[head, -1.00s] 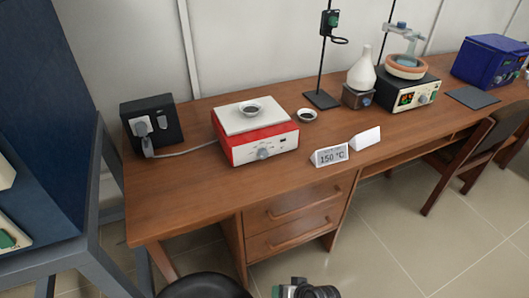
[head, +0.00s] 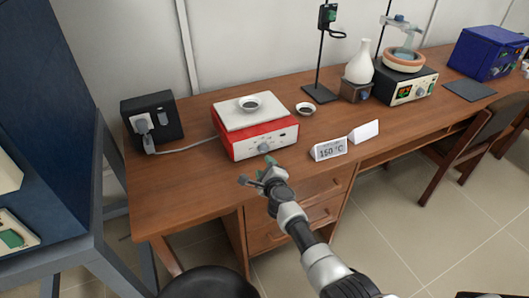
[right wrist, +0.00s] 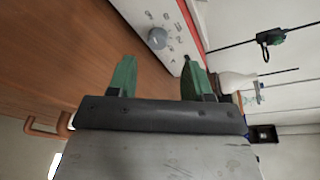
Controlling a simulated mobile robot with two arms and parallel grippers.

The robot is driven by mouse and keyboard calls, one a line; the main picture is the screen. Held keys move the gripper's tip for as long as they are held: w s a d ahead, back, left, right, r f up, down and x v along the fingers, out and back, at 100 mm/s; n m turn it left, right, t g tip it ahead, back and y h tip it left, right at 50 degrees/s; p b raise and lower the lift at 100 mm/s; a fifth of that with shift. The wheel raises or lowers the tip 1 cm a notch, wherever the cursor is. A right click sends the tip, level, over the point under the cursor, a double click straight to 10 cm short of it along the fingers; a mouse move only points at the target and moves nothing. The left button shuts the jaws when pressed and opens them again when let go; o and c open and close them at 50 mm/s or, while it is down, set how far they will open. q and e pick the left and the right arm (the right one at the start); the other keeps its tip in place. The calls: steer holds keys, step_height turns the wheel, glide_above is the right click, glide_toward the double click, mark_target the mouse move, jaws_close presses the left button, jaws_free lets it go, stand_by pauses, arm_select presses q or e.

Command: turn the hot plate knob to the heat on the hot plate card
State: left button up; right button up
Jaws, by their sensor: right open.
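The red and white hot plate (head: 258,139) stands on the desk, with a small dish (head: 249,104) on its white top. Its grey knob (head: 264,148) is on the front face and shows in the right wrist view (right wrist: 158,38) with marks around it. The hot plate card (head: 329,149) reads 150 °C and stands right of the hot plate. My right gripper (head: 257,174) is open and empty, in front of and below the knob, apart from it. My left gripper is not in view.
A second dish (head: 306,109) sits right of the hot plate. A black socket box (head: 152,118) with a cable stands at left. A second card (head: 364,131), a stand (head: 320,92) and a white flask (head: 360,65) are at right. The desk's left front (head: 180,195) is clear.

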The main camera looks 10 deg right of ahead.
mark_target(264, 150)
steer(key=w+d+f+m+g+h, duration=0.1)
steer(key=m, duration=0.1)
steer(key=shift+w+d+m+h, duration=0.1)
steer(key=shift+w+m+h, duration=0.05)
steer(key=shift+m+h, duration=0.15)
steer(key=shift+w+d+f+b, duration=0.15)
steer(key=shift+w+f+b, duration=0.3)
steer(key=shift+b, duration=0.2)
steer(key=b+x, duration=0.8)
steer(key=b, duration=0.1)
steer(key=shift+w+f, duration=0.15)
steer(key=shift+w+b, duration=0.7)
steer(key=shift+b, duration=0.35)
steer(key=shift+d, duration=0.1)
steer(key=shift+c, duration=0.3)
steer(key=c, duration=0.6)
